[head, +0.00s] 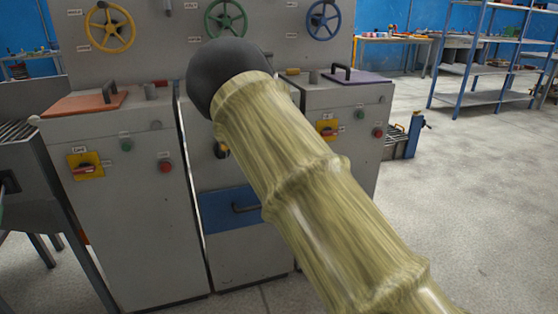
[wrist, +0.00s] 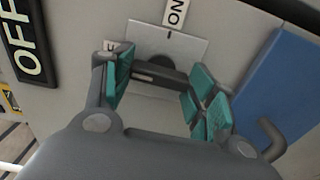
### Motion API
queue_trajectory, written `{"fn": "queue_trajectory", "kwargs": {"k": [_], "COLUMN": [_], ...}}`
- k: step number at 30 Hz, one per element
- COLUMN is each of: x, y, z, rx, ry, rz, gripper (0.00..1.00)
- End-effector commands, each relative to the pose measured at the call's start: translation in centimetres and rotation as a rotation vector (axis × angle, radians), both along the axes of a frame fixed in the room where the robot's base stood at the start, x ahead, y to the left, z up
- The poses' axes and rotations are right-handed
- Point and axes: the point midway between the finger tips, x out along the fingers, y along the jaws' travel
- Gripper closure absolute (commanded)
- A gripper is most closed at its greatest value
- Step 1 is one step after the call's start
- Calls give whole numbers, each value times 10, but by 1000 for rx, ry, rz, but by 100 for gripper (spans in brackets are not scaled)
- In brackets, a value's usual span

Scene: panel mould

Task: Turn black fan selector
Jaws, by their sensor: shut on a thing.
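The black fan selector (wrist: 160,73) shows in the wrist view as a dark bar on a light grey plate (wrist: 190,47). A white "ON" label (wrist: 175,12) is above it, and another small label is partly hidden by the left finger. My gripper (wrist: 165,84) has its teal-padded fingers on either side of the bar and is shut on it. The bar lies roughly crosswise between the fingers, tilted slightly down to the right. In the head view my arm covers the middle cabinet's upper front, so the selector and gripper are not clearly visible there.
A blue drawer front (head: 229,208) with a dark handle is below on the middle cabinet. Yellow-plated switches stand on the left (head: 85,167) and right (head: 327,129) cabinets. A large "OFF" sign (wrist: 30,45) is at the wrist view's left. Open floor (head: 480,200) lies right.

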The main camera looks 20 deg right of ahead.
Motion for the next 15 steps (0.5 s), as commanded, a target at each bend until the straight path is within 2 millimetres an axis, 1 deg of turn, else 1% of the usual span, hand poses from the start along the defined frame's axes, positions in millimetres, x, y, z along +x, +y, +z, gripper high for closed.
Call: {"fn": "queue_trajectory", "kwargs": {"k": [6, 15], "x": [0, -1], "y": [0, 0], "z": [-1, -1], "rx": [-50, -61], "ry": [0, 1], "rz": [0, -1], "gripper": [67, 67]}}
